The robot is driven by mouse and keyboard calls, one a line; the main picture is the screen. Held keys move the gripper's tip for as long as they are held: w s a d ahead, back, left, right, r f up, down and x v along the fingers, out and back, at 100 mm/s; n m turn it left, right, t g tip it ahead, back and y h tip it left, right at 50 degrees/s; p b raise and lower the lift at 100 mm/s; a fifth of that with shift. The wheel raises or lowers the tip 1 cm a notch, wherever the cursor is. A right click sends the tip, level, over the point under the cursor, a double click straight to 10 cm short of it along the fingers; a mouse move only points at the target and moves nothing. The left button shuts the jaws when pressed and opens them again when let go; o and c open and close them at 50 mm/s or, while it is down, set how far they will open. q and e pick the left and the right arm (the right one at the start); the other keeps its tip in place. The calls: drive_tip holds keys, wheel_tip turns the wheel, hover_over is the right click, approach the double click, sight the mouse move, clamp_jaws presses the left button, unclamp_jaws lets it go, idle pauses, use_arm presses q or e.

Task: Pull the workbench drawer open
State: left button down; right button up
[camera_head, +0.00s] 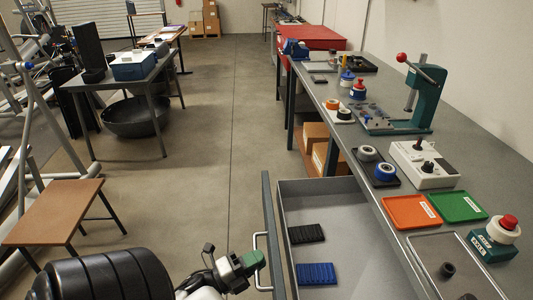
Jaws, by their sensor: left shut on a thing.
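The workbench drawer (345,222) stands pulled out from under the workbench (345,140), its grey inside showing. A black ribbed piece (306,234) and a blue ribbed piece (315,273) lie on its floor. The drawer's metal handle (257,240) sticks out from the dark front panel (272,230). My left gripper (252,261), with green finger pads, is shut on the handle at its middle. The fingers hide part of the handle. The drawer's near end runs out of the picture. My right gripper is not in view.
On the bench top are an orange tray (411,212), a green tray (457,207), a white control box (424,165), a red-topped button unit (496,238) and a green press (425,95). The floor between is clear.

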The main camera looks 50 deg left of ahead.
use_arm(q)
drive_tip(key=shift+s, duration=0.1)
drive_tip(key=c, duration=1.2)
unclamp_jaws()
drive_tip(key=b+v, duration=0.1)
drive_tip(key=v, duration=1)
drive_tip(key=shift+b, duration=0.4)
